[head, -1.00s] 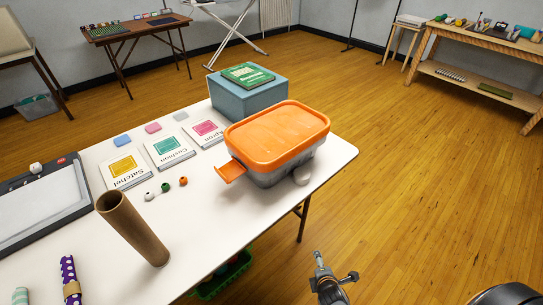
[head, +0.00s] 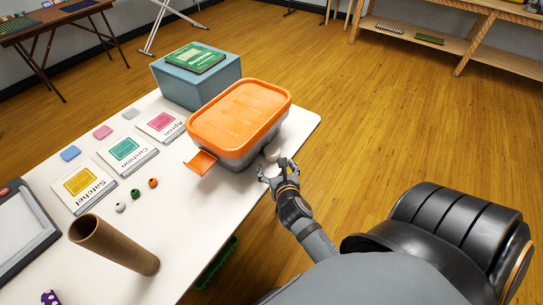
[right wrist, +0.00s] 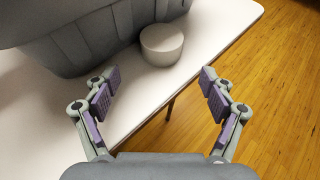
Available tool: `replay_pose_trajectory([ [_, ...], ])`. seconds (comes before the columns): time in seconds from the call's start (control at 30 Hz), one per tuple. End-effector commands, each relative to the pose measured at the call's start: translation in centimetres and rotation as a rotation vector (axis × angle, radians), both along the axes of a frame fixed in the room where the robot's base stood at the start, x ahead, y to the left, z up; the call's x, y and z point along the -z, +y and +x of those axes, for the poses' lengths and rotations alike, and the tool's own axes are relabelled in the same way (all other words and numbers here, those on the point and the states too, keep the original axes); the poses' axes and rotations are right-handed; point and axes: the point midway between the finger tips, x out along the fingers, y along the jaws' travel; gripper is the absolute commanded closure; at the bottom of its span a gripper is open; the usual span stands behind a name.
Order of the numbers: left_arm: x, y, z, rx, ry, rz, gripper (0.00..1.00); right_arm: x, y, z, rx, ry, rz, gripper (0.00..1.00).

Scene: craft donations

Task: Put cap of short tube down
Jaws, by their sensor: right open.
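A white round cap (head: 272,151) rests on the table beside the grey and orange box, close to the table's right edge. In the right wrist view the cap (right wrist: 162,45) is a short off-white disc lying flat, just beyond the fingertips. My right gripper (right wrist: 160,76) is open and empty, with the cap ahead of its fingers and not touched. In the head view my right gripper (head: 273,176) is just in front of the cap. A brown cardboard tube (head: 115,243) stands open-topped at the near left of the table. My left gripper is not in view.
The box with an orange lid (head: 240,115) stands right behind the cap. A blue box (head: 195,80) with a green book is at the back. Pattern packets (head: 85,188) and several beads (head: 136,193) lie left. A green crate (head: 218,262) is below the table edge.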

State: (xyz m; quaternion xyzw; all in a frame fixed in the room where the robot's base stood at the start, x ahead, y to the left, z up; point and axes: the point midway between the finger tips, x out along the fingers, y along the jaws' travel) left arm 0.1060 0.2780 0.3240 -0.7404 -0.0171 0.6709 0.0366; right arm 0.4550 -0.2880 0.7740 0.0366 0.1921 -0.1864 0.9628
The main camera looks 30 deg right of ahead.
Motion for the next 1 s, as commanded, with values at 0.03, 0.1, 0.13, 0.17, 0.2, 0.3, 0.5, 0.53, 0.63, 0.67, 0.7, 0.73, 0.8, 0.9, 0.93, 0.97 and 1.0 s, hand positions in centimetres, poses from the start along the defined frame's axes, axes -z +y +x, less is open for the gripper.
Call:
replay_pose_trajectory([
  [0.03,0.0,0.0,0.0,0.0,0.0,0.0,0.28,0.0,0.0,0.1,0.0,0.0,0.0,0.17],
  [0.1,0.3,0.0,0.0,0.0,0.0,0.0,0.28,0.1,-0.1,0.2,0.001,0.0,0.0,0.17],
  [0.13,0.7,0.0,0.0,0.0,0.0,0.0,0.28,0.3,-0.2,0.5,0.0,-0.001,0.0,0.17],
  [0.17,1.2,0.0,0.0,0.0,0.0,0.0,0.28,0.5,-0.4,0.9,-0.001,-0.003,0.0,0.17],
  [0.2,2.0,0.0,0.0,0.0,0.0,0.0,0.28,0.8,-0.7,1.5,-0.001,-0.004,-0.002,0.17],
  [0.3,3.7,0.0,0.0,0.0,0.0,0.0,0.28,1.1,-1.4,3.0,0.0,-0.005,-0.003,0.17],
  [0.5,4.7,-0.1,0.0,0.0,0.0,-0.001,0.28,1.4,-2.1,4.7,0.0,0.002,0.002,0.17],
  [0.53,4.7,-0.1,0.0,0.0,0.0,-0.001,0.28,1.3,-2.1,4.7,0.0,0.003,0.002,0.17],
  [0.63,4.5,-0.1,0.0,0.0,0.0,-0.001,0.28,1.2,-2.1,4.7,0.001,0.004,0.004,0.17],
  [0.67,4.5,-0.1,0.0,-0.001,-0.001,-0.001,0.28,1.2,-2.1,4.7,0.001,0.004,0.004,0.17],
  [0.7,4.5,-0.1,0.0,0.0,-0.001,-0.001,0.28,1.2,-2.1,4.7,0.001,0.004,0.004,0.18],
  [0.73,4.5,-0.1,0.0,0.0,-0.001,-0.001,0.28,1.2,-2.1,4.7,0.001,0.004,0.004,0.22],
  [0.8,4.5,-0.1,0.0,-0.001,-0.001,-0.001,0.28,1.2,-2.1,4.6,0.001,0.003,0.003,0.32],
  [0.9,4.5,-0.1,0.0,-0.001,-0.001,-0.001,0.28,1.2,-2.1,4.6,0.001,0.003,0.003,0.45],
  [0.93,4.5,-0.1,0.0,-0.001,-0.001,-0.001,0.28,1.2,-2.1,4.6,0.001,0.003,0.003,0.49],
  [0.97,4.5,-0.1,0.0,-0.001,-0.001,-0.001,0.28,1.2,-2.1,4.6,0.001,0.003,0.003,0.53],
  [1.0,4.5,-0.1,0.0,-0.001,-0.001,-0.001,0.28,1.2,-2.1,4.6,0.001,0.003,0.003,0.57],
])
